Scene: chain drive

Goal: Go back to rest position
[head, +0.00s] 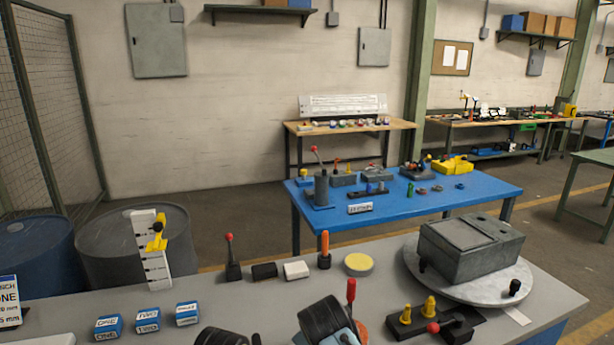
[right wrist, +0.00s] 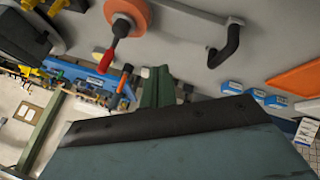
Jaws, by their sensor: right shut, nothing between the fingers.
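My right gripper, dark with a blue-grey part, is at the bottom middle of the head view (head: 326,318), low over the near bench and beside a red-handled lever (head: 351,291). In the right wrist view its black-edged, teal body (right wrist: 180,125) fills the lower part. It is shut and holds nothing. A dark rounded part, apparently of my left gripper (head: 222,339), just enters at the bottom edge of the head view. Its fingertips are cut off, so its opening cannot be seen.
The grey bench (head: 215,285) carries blue labelled boxes (head: 147,320), a grey housing (head: 470,250) on a round plate (head: 415,268), a yellow disc (head: 359,264) and upright levers. An orange pad (right wrist: 295,75) lies at the right in the wrist view. A blue table (head: 450,205) stands behind.

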